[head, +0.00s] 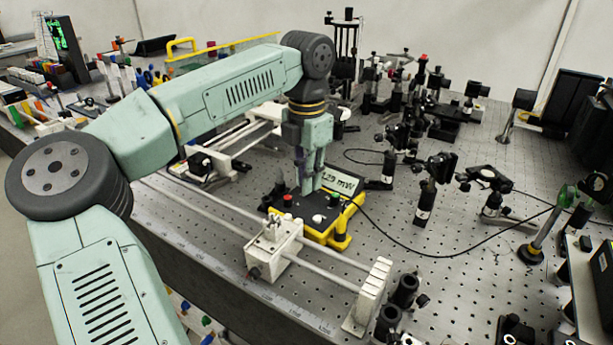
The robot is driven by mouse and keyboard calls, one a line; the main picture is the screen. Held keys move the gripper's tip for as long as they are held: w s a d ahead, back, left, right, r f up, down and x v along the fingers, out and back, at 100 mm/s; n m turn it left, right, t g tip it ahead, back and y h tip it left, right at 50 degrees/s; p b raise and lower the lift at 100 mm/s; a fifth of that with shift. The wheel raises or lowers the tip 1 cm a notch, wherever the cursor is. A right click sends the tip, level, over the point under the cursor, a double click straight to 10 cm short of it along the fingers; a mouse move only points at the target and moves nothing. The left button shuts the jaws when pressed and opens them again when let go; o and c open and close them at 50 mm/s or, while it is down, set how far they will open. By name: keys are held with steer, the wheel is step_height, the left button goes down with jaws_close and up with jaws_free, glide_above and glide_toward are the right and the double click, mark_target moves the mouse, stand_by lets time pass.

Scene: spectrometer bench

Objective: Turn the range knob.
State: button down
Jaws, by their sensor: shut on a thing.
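A yellow and black power meter (335,234) stands on the bench below my arm. Its lit display (342,182) shows a reading in mW, with its left end hidden by my gripper. My gripper (307,190) points straight down at the meter's top panel, with its fingers shut on the range knob. The knob itself is hidden behind the fingers. A red button (287,200) and a small white control (318,219) show on the panel beside and in front of the fingers.
A white carriage (272,247) on twin rails (215,207) stands just in front of the meter. A black cable (400,241) runs right across the perforated bench. Optical mounts (428,185) stand to the right and behind. Open bench lies right of the meter.

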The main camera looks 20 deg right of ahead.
stand_by(0.3)
steer(key=c, duration=1.5)
jaws_free()
steer(key=shift+c, duration=0.2)
step_height(320, 180, up, 12)
